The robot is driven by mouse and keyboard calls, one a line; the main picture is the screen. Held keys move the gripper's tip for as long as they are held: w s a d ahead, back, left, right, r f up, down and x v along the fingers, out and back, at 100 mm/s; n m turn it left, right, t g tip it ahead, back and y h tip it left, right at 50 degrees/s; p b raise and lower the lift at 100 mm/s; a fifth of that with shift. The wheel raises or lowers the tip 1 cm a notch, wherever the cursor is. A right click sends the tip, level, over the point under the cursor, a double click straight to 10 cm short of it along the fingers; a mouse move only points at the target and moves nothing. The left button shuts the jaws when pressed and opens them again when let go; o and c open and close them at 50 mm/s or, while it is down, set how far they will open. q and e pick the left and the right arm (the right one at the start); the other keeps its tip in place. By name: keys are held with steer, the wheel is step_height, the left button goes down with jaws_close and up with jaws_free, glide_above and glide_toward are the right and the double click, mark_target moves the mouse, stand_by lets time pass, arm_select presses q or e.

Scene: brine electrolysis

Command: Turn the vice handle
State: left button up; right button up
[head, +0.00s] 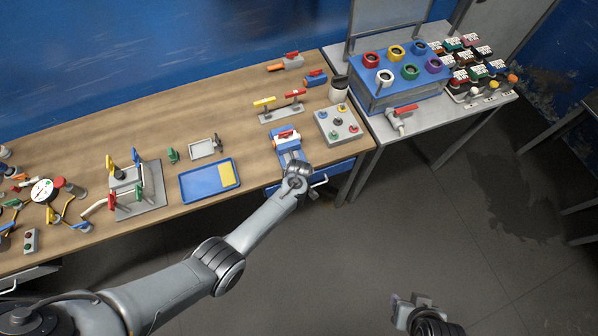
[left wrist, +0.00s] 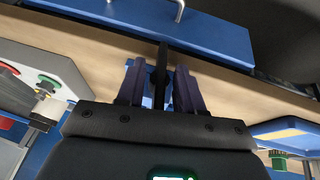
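The blue vice (head: 288,146) stands at the table's front edge in the head view, with a red-and-white piece (head: 286,135) at its top. My left gripper (head: 297,172) is at its front side, over the table edge, and hides the vice handle in the head view. In the left wrist view a dark bar (left wrist: 161,72), which looks like part of the vice handle, runs between the two purple fingers of my left gripper (left wrist: 158,88). The fingers are apart, with a gap on both sides of the bar. My right gripper (head: 400,304) hangs over the floor, away from the table; its fingers are unclear.
A blue drawer (left wrist: 120,22) with a metal handle (left wrist: 180,10) is under the tabletop, close to my left gripper. A grey button box (head: 340,126) stands right of the vice, and a blue tray (head: 197,187) lies left of it. Open floor lies in front.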

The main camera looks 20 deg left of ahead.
arm_select(q)
steer(key=p+v, duration=0.2)
steer(key=v, duration=0.8)
